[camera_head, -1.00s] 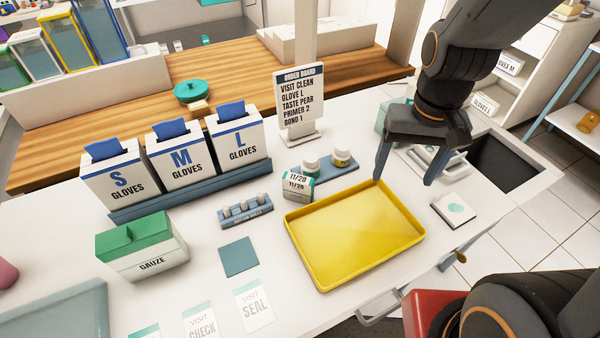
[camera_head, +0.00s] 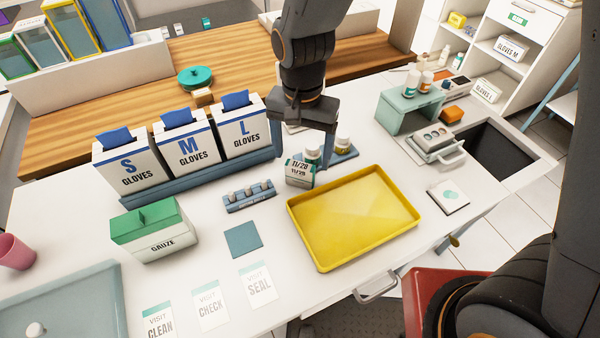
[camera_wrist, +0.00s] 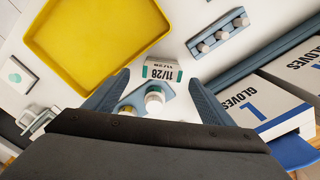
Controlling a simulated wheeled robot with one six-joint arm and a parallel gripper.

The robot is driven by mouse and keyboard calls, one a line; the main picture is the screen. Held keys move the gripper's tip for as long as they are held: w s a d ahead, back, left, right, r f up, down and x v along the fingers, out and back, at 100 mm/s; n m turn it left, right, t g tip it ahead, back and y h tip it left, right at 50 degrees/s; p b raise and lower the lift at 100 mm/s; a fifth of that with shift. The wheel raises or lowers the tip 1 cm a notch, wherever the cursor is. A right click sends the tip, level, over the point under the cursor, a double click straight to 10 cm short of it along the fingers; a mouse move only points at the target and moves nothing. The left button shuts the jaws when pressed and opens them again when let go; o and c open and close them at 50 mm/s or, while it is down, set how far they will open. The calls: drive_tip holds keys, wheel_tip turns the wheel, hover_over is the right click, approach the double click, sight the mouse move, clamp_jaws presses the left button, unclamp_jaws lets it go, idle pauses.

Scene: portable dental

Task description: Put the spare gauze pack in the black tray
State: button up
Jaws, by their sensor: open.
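My gripper (camera_head: 302,155) is open and empty, pointing down above the small bottles behind the yellow tray. A small white-and-green box marked 11/28 (camera_head: 299,175) stands by the tray's back left corner; in the wrist view the box (camera_wrist: 162,71) lies just beyond and between my fingertips, apart from them. No pack is plainly labelled spare gauze. A green-lidded GAUZE box (camera_head: 160,243) stands at the left, and a flat white square with a teal mark (camera_head: 449,197) lies at the right. I see no loose black tray; the tray in front is yellow (camera_head: 322,266). A dark recess (camera_head: 497,150) is at the counter's right.
Glove boxes (camera_head: 190,151) stand left of my gripper. Two small bottles (camera_head: 342,145) stand on a blue base under it. A grey holder with several cylinders (camera_head: 249,198) and a blue square (camera_head: 242,240) lie left of the tray. A teal stand (camera_head: 402,115) is at the back right.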

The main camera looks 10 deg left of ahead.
sight(300, 165)
drive_tip(key=shift+a+f+p, duration=0.2)
drive_tip(key=shift+f+p, duration=0.4)
drive_tip(key=shift+f, duration=1.7)
drive_tip(key=c, duration=1.2)
drive_tip(key=shift+c, duration=0.2)
drive_tip(key=shift+r, duration=0.15)
